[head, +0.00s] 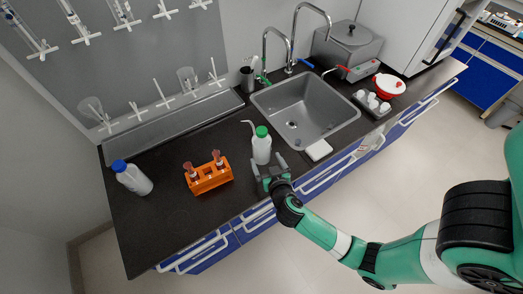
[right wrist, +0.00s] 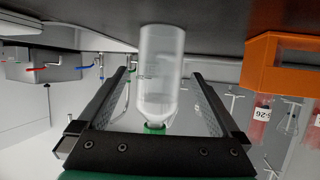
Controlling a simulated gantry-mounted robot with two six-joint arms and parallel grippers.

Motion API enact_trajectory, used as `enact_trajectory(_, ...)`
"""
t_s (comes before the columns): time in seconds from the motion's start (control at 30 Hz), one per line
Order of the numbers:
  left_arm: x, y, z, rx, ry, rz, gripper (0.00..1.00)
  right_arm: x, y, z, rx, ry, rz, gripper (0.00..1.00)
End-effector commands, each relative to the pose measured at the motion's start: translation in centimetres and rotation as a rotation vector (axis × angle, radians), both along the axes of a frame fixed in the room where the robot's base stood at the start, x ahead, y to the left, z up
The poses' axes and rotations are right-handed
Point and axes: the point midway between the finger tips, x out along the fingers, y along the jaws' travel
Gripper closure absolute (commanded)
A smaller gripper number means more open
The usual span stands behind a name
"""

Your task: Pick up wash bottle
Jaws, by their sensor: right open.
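The wash bottle (head: 262,146) is white with a green cap and a bent thin spout. It stands upright on the dark counter, left of the sink's front corner. My right gripper (head: 268,168) is open at the counter's front edge, just in front of the bottle, with its fingers pointing at it. In the right wrist view, which is upside down, the bottle (right wrist: 161,65) shows between the two open fingers in the picture. The frames do not clearly show whether its body is within the fingers' reach. My left gripper is not in view.
An orange rack (head: 209,178) with red tubes stands left of the bottle. A blue-capped bottle (head: 132,177) is farther left. The sink (head: 305,107) and a small white block (head: 319,150) lie to the right. The counter between the rack and the wash bottle is clear.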

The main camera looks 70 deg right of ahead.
Motion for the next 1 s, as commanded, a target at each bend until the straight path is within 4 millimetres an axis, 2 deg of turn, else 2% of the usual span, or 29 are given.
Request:
enact_trajectory(0.07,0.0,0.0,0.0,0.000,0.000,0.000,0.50,0.5,-0.7,-0.3,0.001,0.000,-0.001,0.00)
enact_trajectory(0.27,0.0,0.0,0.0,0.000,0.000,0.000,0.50,0.9,-1.1,-0.4,0.000,0.000,0.001,0.00)
enact_trajectory(0.57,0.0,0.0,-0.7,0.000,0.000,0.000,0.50,3.5,-4.4,-2.2,0.001,-0.001,0.000,0.00)
enact_trajectory(0.8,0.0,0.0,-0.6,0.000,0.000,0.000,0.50,3.8,-4.6,-2.2,0.000,-0.001,0.002,0.00)
enact_trajectory(0.87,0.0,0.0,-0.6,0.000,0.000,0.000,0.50,3.8,-4.6,-2.2,0.000,-0.001,0.002,0.07)
enact_trajectory(1.0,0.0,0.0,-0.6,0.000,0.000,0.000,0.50,3.8,-4.6,-2.2,0.000,-0.001,0.002,0.32)
